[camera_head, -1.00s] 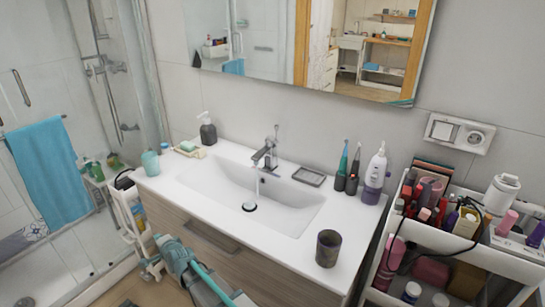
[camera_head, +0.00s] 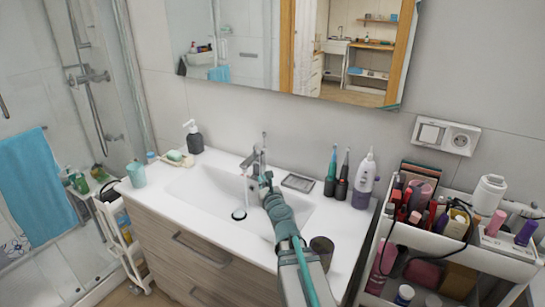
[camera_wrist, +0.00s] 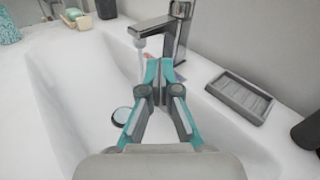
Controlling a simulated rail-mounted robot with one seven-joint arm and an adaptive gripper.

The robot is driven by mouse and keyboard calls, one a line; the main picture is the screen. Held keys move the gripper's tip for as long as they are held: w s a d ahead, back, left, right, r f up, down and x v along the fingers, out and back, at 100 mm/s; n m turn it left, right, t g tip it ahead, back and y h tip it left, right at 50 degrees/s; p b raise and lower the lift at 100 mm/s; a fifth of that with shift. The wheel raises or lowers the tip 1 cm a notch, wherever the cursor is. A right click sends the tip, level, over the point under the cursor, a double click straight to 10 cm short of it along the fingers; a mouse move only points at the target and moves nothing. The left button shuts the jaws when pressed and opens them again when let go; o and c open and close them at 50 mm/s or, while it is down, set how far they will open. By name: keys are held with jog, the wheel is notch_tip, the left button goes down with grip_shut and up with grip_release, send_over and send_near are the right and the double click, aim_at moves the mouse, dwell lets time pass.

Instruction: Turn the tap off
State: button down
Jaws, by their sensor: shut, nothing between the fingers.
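The chrome tap (camera_head: 257,161) stands at the back edge of the white sink (camera_head: 185,187), with its thin lever (camera_head: 264,141) upright on top. A thin stream of water (camera_head: 245,188) runs from the spout to the drain. The tap also shows in the wrist view (camera_wrist: 178,32), its spout pointing left. My gripper (camera_wrist: 160,68) is shut and empty, with its teal fingertips just in front of the tap body and below the lever. I cannot tell whether they touch the tap. In the head view my gripper (camera_head: 267,178) comes over the basin from the front right.
A soap dish (camera_head: 298,182) lies right of the tap, and toothbrushes (camera_head: 337,173) and a white-purple bottle (camera_head: 364,180) stand beyond it. A dark cup (camera_head: 321,248) is close to my arm. A dark soap dispenser (camera_head: 194,138) stands at the back left. The basin's left side is clear.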

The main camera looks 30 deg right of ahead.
jog(key=shift+m+h, duration=0.3)
jog(key=shift+m, duration=0.5)
jog(key=s+d, duration=0.1)
jog(key=s+d+r, duration=0.1)
jog(key=d, duration=0.1)
jog(key=shift+s+d, duration=0.15)
jog(key=p, duration=0.3)
send_near(261, 146)
jog(key=w+d+f, duration=0.2)
jog(key=w+f, duration=0.1)
jog(key=w, duration=0.1)
jog(key=shift+w+a+r+p, duration=0.15)
jog(key=shift+w+r+p, duration=0.25)
jog(key=shift+p, duration=0.1)
